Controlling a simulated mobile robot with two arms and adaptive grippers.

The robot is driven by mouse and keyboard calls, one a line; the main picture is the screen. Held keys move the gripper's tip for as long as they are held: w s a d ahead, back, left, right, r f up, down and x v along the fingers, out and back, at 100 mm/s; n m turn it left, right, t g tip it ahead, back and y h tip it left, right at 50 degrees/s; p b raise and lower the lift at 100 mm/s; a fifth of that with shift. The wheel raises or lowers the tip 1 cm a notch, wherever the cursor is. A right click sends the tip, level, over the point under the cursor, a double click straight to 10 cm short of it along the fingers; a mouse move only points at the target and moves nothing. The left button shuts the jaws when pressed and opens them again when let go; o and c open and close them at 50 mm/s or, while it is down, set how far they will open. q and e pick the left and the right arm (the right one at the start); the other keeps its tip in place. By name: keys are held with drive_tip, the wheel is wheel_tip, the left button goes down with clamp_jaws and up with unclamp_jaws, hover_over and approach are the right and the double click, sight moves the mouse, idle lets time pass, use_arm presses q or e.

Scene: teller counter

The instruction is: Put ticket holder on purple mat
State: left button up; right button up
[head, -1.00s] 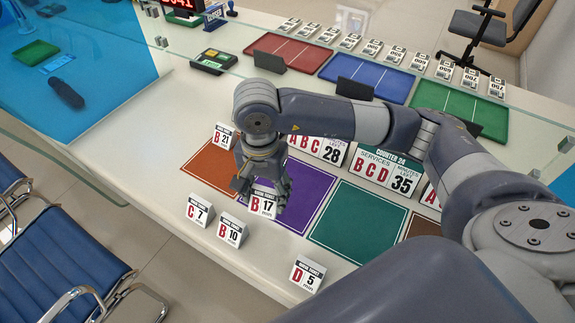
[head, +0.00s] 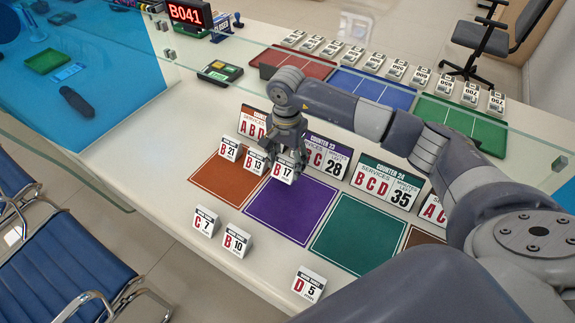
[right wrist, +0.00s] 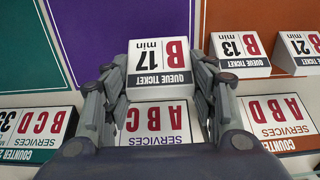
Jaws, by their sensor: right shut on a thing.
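My right gripper (head: 287,158) is shut on the white B 17 ticket holder (head: 284,171), which shows a red B and black 17. It is upright at the back-left part of the purple mat (head: 290,212) in the head view; whether it touches the mat is hard to tell. In the right wrist view the B 17 holder (right wrist: 158,68) sits between the two fingers, with the purple mat (right wrist: 95,35) beyond it. The purple counter sign (head: 335,160) stands behind, partly hidden by the gripper. My left gripper is not in view.
B 21 (head: 230,149) and B 13 (head: 256,160) holders stand at the back of the orange mat (head: 222,182). C 7 (head: 205,221), B 10 (head: 236,241) and D 5 (head: 309,284) stand along the front. The green mat (head: 358,236) is clear.

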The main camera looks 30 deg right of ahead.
sight(288, 169)
drive_tip(key=shift+w+d, duration=0.15)
drive_tip(key=shift+w, duration=0.05)
wheel_tip(288, 169, down, 3)
drive_tip(key=shift+s+r+p, duration=0.1)
drive_tip(key=shift+r+p, duration=0.05)
drive_tip(key=shift+p, duration=0.45)
drive_tip(key=shift+f, duration=0.4)
drive_tip(key=shift+f, duration=0.1)
drive_tip(key=shift+f, duration=0.15)
drive_tip(key=o, duration=1.1)
drive_tip(key=shift+c, duration=0.2)
